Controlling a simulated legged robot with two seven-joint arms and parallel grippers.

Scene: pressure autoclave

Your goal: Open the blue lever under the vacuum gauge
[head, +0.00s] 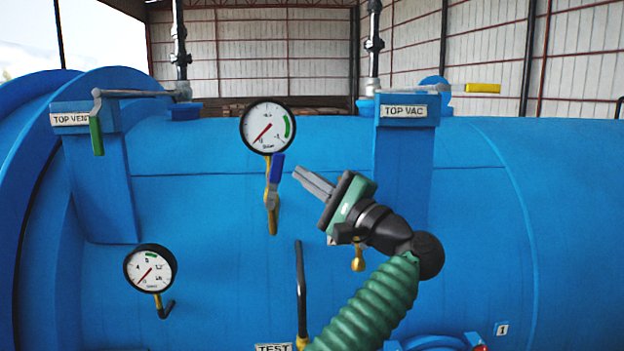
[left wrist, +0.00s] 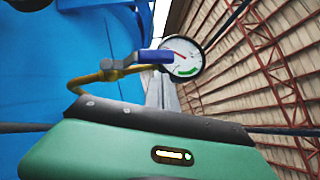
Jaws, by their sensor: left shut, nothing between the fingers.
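The vacuum gauge (head: 267,127) is a round white dial with a black rim and a green arc, in the upper middle of the head view. The blue lever (head: 276,167) is just below it, nearly upright along the brass pipe (head: 272,222). My left gripper (head: 300,175) is green and black, with grey fingers shut and empty. Its fingertips point up and left, a little right of the lever, with a visible gap in the picture. In the left wrist view, the lever (left wrist: 156,57) and gauge (left wrist: 183,57) appear beyond the fingers (left wrist: 162,93). My right gripper is not in view.
The blue autoclave body (head: 190,200) fills the background. A TOP VAC post (head: 404,150) stands behind and right of my gripper. A second gauge (head: 150,268) is lower left. A black upright handle (head: 300,285) stands below the fingers. A green lever (head: 97,136) hangs at upper left.

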